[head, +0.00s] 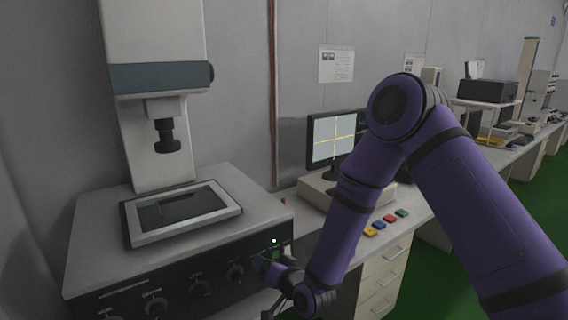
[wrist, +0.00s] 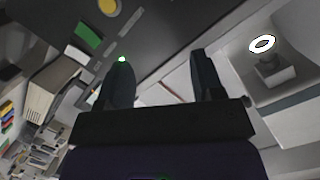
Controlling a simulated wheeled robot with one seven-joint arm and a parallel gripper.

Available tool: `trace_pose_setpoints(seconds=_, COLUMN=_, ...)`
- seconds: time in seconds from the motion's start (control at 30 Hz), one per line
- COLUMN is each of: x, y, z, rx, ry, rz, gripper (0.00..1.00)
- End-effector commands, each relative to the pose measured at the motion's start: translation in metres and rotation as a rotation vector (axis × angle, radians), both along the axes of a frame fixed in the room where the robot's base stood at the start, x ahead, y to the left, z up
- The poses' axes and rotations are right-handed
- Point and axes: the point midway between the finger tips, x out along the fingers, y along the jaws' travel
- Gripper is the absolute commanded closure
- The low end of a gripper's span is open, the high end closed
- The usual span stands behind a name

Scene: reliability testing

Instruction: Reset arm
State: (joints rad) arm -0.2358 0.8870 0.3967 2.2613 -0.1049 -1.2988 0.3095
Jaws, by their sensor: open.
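My purple arm (head: 350,200) reaches down from the right of the head view, bent at the elbow. My gripper (head: 272,290) is low in the head view, near the right end of the machine's dark front panel (head: 130,300). In the wrist view my gripper (wrist: 162,65) is open, its two dark fingers apart with nothing between them. A small bright green light (wrist: 122,59) shows beside the left fingertip; it also shows in the head view (head: 274,241). I cannot tell whether a finger touches the panel.
The machine has a flat framed stage (head: 180,212) and a dark lens (head: 166,138) above it. Knobs (head: 156,306) line its front panel. A monitor (head: 335,138) and coloured blocks (head: 390,219) are on the bench at right. Green floor (head: 440,275) is open beyond the drawers.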

Motion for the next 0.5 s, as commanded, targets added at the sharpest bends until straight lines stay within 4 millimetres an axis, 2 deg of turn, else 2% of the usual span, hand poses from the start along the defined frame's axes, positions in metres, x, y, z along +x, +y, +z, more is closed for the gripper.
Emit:
trace_pose_setpoints(seconds=0.03, x=0.007, y=-0.007, z=0.016, rx=-0.036, ry=-0.006, rz=0.003, gripper=0.39)
trace_pose_setpoints(seconds=0.2, x=0.019, y=-0.033, z=0.055, rx=-0.164, ry=0.011, rz=0.007, gripper=0.39)
trace_pose_setpoints(seconds=0.5, x=0.022, y=-0.091, z=0.125, rx=-0.372, ry=0.064, rz=-0.019, gripper=0.39)
